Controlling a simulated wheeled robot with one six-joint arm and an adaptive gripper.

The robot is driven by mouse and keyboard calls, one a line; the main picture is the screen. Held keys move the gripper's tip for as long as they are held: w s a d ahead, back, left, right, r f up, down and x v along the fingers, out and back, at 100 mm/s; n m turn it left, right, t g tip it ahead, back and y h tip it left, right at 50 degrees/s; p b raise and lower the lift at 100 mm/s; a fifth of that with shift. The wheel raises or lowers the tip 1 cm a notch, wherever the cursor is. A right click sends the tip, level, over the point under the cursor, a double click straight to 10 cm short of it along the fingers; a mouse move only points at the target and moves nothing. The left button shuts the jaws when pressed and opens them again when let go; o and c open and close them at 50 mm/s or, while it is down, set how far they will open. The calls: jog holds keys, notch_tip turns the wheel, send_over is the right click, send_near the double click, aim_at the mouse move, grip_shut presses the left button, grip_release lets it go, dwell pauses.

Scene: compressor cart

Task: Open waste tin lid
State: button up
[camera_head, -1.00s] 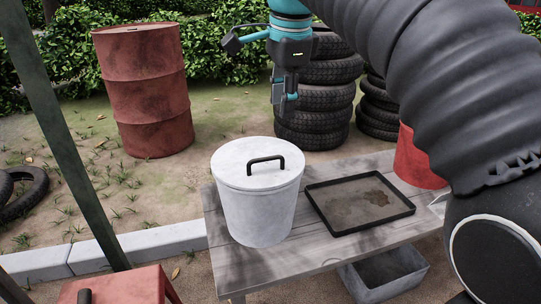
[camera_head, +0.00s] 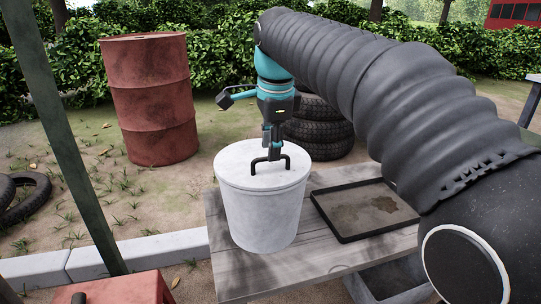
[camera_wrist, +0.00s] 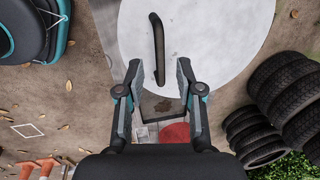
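The waste tin (camera_head: 262,215) is a whitish round bucket standing on the wooden bench. Its flat lid (camera_head: 238,172) is on, with a black bar handle (camera_head: 258,168) on top. My gripper (camera_head: 274,150) points down at the handle and partly overlaps it in the head view. In the wrist view my gripper (camera_wrist: 157,68) has its two fingers apart, with nothing gripped. The near end of the handle (camera_wrist: 157,45) appears between the fingertips, and the rest extends beyond them over the lid (camera_wrist: 210,40). I cannot tell whether the fingers touch the handle.
A shallow black tray (camera_head: 362,208) lies on the bench (camera_head: 290,272) right of the tin. Stacked tyres (camera_head: 320,130) and a red drum (camera_head: 150,100) stand behind. A grey bin is under the bench. A green post (camera_head: 70,150) rises at left.

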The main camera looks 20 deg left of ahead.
jog(key=shift+w+a+f, duration=0.1)
jog(key=shift+w+f, duration=0.05)
jog(key=shift+f, duration=0.7)
grip_shut()
jog(key=shift+r, duration=0.1)
